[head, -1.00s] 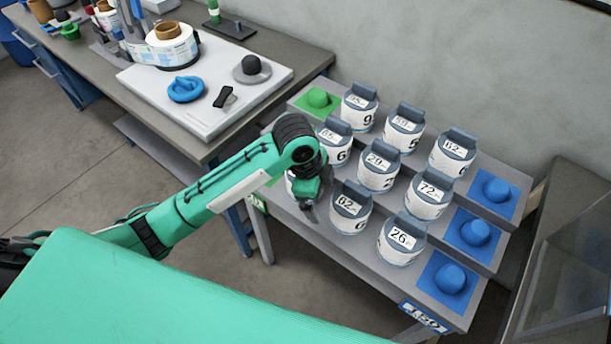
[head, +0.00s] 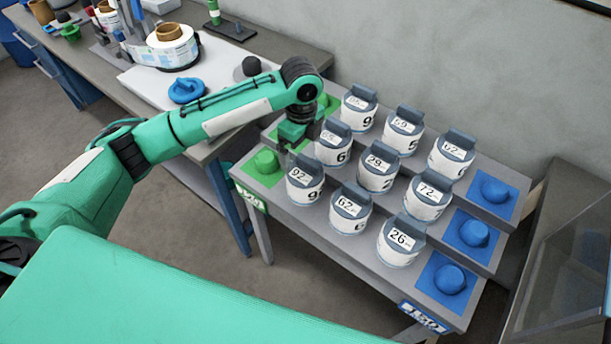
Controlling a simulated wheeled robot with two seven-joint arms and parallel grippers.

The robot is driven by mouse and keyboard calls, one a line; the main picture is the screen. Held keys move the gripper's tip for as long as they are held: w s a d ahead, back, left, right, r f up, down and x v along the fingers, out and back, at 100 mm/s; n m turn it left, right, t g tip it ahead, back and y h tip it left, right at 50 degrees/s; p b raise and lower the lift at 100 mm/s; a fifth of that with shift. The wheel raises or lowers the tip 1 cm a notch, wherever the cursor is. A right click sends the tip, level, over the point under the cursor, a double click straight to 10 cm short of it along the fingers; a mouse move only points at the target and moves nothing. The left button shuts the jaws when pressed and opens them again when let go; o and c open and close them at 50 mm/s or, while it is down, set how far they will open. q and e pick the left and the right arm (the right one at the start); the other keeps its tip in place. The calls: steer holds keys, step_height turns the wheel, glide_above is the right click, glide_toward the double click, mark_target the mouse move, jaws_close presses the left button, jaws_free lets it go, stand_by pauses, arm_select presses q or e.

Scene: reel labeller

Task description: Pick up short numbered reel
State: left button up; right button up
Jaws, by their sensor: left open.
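Several white numbered reels with grey tops stand in three rows on a stepped grey rack (head: 330,238). The front row holds reel 92 (head: 306,186), reel 62 (head: 349,216) and reel 26 (head: 398,248). The middle row holds a reel marked 65 (head: 333,150), one more (head: 377,176), and reel 72 (head: 428,205). The back row has three reels, the leftmost starting with 9 (head: 358,114). I cannot tell which is the short one. My left gripper (head: 290,143) is open and empty, above the rack's left end, left of the middle row. Its fingertips are hard to make out.
A green pad with a knob (head: 266,163) sits at the rack's left end, and blue pads with knobs (head: 474,233) line the right. A workbench (head: 260,50) with a white board and a label roll (head: 172,45) stands behind left. A wall is behind.

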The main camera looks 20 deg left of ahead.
mark_target(305, 172)
arm_select(q)
step_height(305, 172, down, 3)
steer(key=shift+f, duration=0.1)
steer(key=f+p, duration=0.1)
steer(key=f, duration=0.1)
steer(key=d+f+p, duration=0.1)
steer(key=f, duration=0.1)
steer(key=shift+f, duration=0.6)
steer(key=c, duration=0.7)
steer(key=shift+c, duration=0.2)
steer(key=shift+r, duration=0.1)
